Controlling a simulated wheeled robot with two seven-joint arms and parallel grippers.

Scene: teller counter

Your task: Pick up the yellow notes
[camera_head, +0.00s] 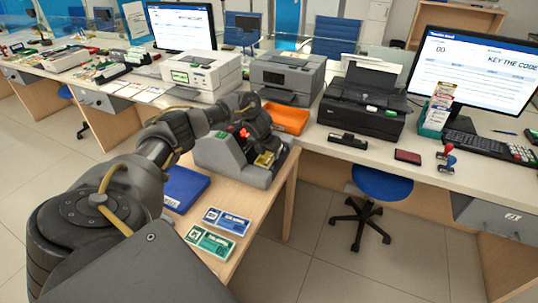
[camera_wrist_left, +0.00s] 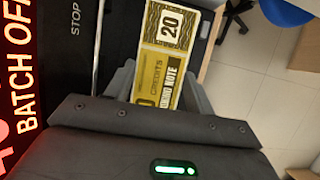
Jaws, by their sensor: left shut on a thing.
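The yellow notes (camera_head: 265,160) are at the front of the grey note-counting machine (camera_head: 215,152) on the wooden side table. In the left wrist view the top yellow note (camera_wrist_left: 165,50) shows "20" and "credits". My left gripper (camera_head: 264,143) reaches down over the machine from behind and is shut on the yellow notes. In the left wrist view its two fingers stand on either side of them. The lower end of the notes is hidden by my gripper body. My right gripper is not in view.
A blue folder (camera_head: 185,188) and blue and green cards (camera_head: 210,242) lie on the side table (camera_head: 262,215). Behind stand printers (camera_head: 362,105) and an orange tray (camera_head: 286,118) on the counter. A blue stool (camera_head: 382,182) stands right of the table, with bare floor around it.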

